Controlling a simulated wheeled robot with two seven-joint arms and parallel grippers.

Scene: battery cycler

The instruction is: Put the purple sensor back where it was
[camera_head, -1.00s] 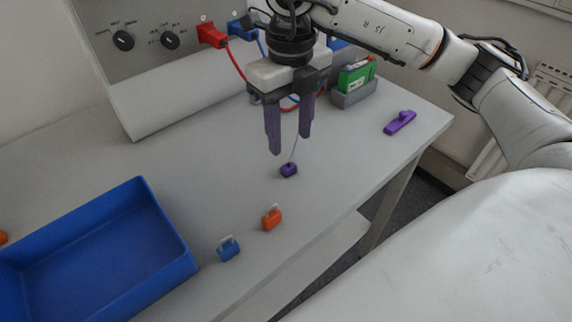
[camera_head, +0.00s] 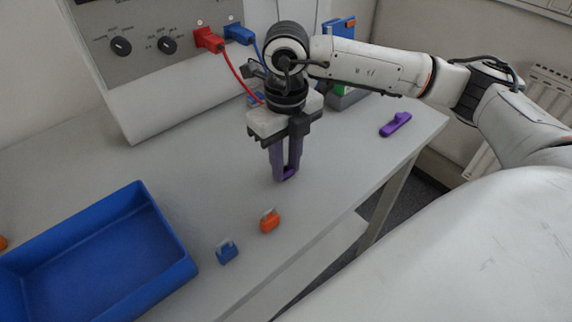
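The small purple sensor (camera_head: 288,175) is on the grey bench near its front edge, mostly hidden between the fingertips of my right gripper. My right gripper (camera_head: 287,172) points straight down, its two purple fingers close together on either side of the sensor. It looks shut on it, at bench height. A longer purple piece (camera_head: 396,124) lies apart on the right part of the bench. My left gripper is not in view.
An orange block (camera_head: 269,221) and a blue block (camera_head: 227,251) stand near the front edge. A blue tray (camera_head: 165,222) lies at the left. The cycler (camera_head: 165,95) with a red plug (camera_head: 208,40) and a blue plug (camera_head: 239,34) stands behind. The bench between tray and gripper is clear.

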